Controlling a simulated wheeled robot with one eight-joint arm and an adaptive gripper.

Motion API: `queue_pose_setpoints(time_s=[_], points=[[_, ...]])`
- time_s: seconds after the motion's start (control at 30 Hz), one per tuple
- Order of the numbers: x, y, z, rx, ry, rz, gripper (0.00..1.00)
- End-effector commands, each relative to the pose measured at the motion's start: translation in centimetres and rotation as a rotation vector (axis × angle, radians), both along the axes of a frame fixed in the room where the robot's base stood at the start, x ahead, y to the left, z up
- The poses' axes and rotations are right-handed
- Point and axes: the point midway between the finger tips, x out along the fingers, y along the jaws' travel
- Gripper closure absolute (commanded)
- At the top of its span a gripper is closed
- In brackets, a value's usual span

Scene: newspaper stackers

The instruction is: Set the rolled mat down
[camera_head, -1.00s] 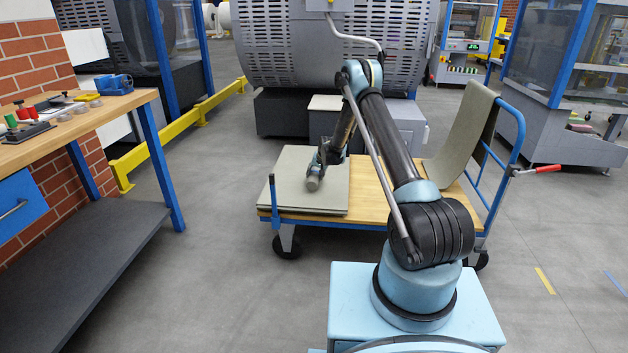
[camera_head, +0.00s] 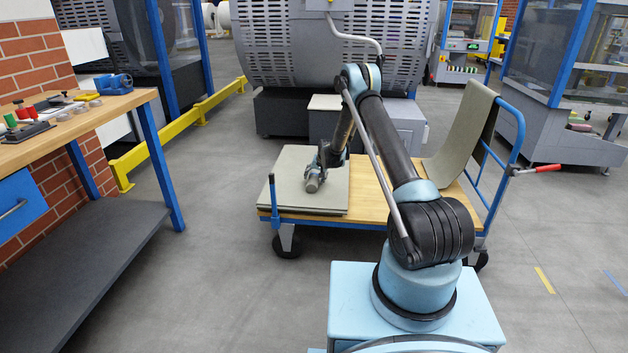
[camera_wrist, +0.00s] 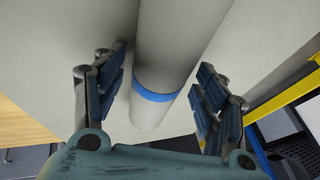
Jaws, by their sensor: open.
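The rolled mat is a grey-green roll with a blue band (camera_wrist: 152,92). In the wrist view it lies between the two fingers of my gripper (camera_wrist: 160,100), with gaps on both sides. My gripper is open around it. In the head view the end of the rolled mat (camera_head: 312,185) shows below my gripper (camera_head: 322,165), on top of a flat stack of grey-green mats (camera_head: 285,195). The stack lies on the left part of a flatbed cart (camera_head: 372,195). My arm hides part of the roll in the head view.
Another mat (camera_head: 462,130) is draped over the cart's right end by the blue handle (camera_head: 518,125). A workbench (camera_head: 65,120) with tools stands at the left. A yellow floor rail (camera_head: 175,135) runs behind it. A large grey machine (camera_head: 270,50) stands behind the cart.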

Motion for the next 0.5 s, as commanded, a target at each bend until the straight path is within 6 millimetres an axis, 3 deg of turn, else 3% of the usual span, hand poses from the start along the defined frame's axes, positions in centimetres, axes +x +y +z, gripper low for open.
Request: queue_pose_setpoints(time_s=[0.17, 0.5], points=[[-0.5, -0.4, 1.2, 0.0, 0.0, 0.0, 0.34], [-2.5, -1.7, 5.6, 0.0, 0.0, -0.001, 0.34]])
